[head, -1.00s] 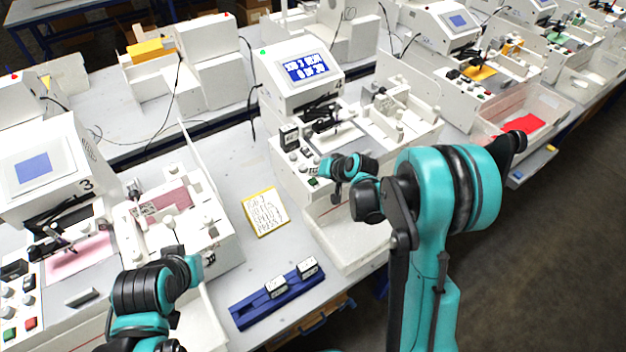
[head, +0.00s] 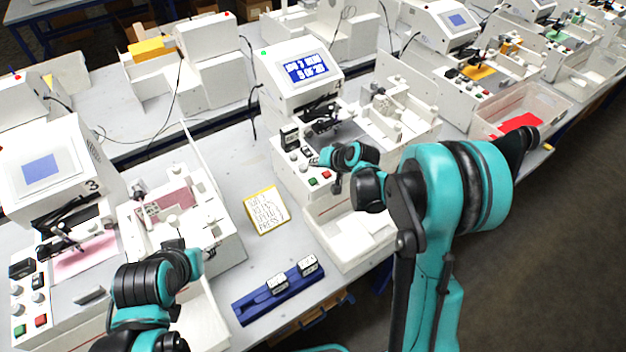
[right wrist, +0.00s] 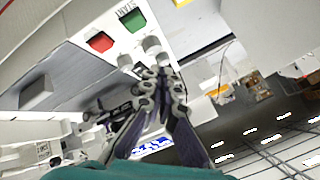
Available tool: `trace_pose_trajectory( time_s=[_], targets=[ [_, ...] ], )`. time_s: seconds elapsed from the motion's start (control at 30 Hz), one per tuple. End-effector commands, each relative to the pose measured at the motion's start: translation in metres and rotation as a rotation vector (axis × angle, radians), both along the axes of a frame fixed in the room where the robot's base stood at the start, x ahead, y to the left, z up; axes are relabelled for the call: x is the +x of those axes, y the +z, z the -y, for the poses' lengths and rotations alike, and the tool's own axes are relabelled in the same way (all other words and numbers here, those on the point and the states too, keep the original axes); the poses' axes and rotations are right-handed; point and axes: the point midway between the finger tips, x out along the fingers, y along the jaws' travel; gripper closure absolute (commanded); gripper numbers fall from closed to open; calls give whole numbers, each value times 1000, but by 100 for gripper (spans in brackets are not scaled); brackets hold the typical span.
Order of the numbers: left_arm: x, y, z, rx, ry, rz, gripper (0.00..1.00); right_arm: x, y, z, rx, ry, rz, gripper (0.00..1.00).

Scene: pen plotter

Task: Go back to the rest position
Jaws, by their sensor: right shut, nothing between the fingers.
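My right gripper (head: 337,186) is shut and empty. It hangs just right of the control panel of the middle plotter (head: 298,78), near the green button (head: 313,182) and the red button (head: 326,175). In the right wrist view its fingers (right wrist: 154,52) come together, with the green button (right wrist: 133,20) and red button (right wrist: 100,42) beyond them. My left arm is low at the left, by the left plotter's carriage. My left gripper (head: 197,262) shows only in small part there, its fingers not clear.
The middle plotter's lit screen (head: 306,68) shows text. White sheets lie in its front tray (head: 345,262). A blue rack (head: 250,307) holds two stamp-like blocks. A yellow-edged note (head: 265,210) lies on the table. A clear bin (head: 560,101) with red sheets stands at the right.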

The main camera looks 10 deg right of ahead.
Motion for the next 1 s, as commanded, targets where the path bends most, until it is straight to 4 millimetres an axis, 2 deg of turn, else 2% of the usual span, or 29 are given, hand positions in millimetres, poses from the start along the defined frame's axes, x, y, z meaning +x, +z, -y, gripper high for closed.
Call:
trace_pose_trajectory(
  time_s=[0.33,0.47,0.57,0.77,1.0],
  targets=[
    [0,-1,0,0,0,0,64,-1,0,0,-3,0,0,100],
    [0,-12,0,0,0,0,64,-15,6,0,-30,8,-2,100],
    [0,-28,0,0,0,0,64,-39,14,1,-78,20,-7,100],
    [0,-63,0,0,0,0,64,-108,23,7,-203,49,-19,100],
    [0,-103,0,0,0,0,64,-198,9,19,-353,82,-31,100]
  ],
)
